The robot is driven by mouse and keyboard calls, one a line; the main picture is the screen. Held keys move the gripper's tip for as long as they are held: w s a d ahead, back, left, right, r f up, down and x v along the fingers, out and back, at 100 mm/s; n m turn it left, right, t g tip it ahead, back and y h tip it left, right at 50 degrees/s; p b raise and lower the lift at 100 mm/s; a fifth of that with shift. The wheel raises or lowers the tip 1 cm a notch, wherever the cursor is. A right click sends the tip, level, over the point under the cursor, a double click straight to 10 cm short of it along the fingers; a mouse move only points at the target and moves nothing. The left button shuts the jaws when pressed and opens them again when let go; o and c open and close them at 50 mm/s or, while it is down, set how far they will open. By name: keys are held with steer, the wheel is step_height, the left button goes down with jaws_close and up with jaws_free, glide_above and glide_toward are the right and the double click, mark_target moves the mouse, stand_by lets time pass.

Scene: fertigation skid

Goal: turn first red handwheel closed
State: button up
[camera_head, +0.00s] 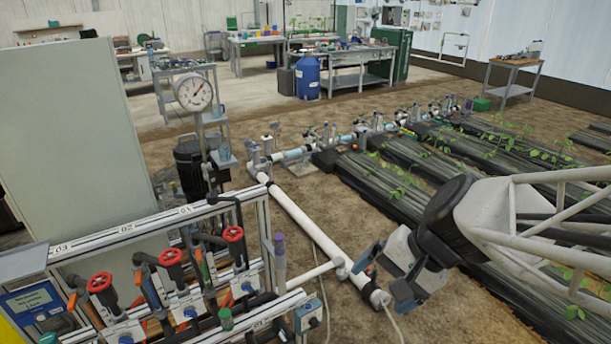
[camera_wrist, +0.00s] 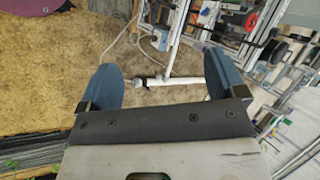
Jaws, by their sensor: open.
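Three red handwheels sit in a row on the skid at the lower left of the head view. The right one (camera_head: 233,233) is nearest the label 01, the middle one (camera_head: 171,257) is nearest 02, and the left one (camera_head: 99,282) is nearest 03. My gripper (camera_head: 386,276) is open and empty, well to the right of all three wheels and apart from them. In the wrist view its two blue fingers (camera_wrist: 158,82) stand wide apart, with the floor and a white pipe beyond them.
The skid's aluminium frame (camera_head: 278,243) and a purple-topped post stand right of the wheels. A white pipe (camera_head: 305,228) runs along the soil below my gripper. A pressure gauge (camera_head: 194,92) rises behind the skid. Planted beds (camera_head: 400,190) lie to the right.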

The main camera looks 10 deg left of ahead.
steer(key=w+d+r+n+t+h, duration=0.2)
steer(key=d+r+n+h, duration=0.25)
steer(key=d, duration=0.35)
steer(key=w+a+n+h, duration=0.2)
steer(key=w+a+n, duration=0.6)
steer(key=w+a, duration=0.5)
steer(key=w+a+f+n, duration=0.3)
steer(key=a+f+n, duration=0.1)
steer(key=a, duration=0.7)
steer(key=w+a+f+n+g, duration=0.1)
steer(key=w+a+f+n, duration=0.2)
steer(key=a, duration=0.9)
steer(key=w+a+f+n, duration=0.3)
steer(key=a+f, duration=0.3)
steer(key=a, duration=0.6)
steer(key=shift+w+f+n+g, duration=0.2)
steer(key=shift+n+g, duration=0.2)
steer(key=shift+n, duration=0.45)
steer(key=shift+a+f, duration=0.15)
steer(key=shift+a, duration=0.1)
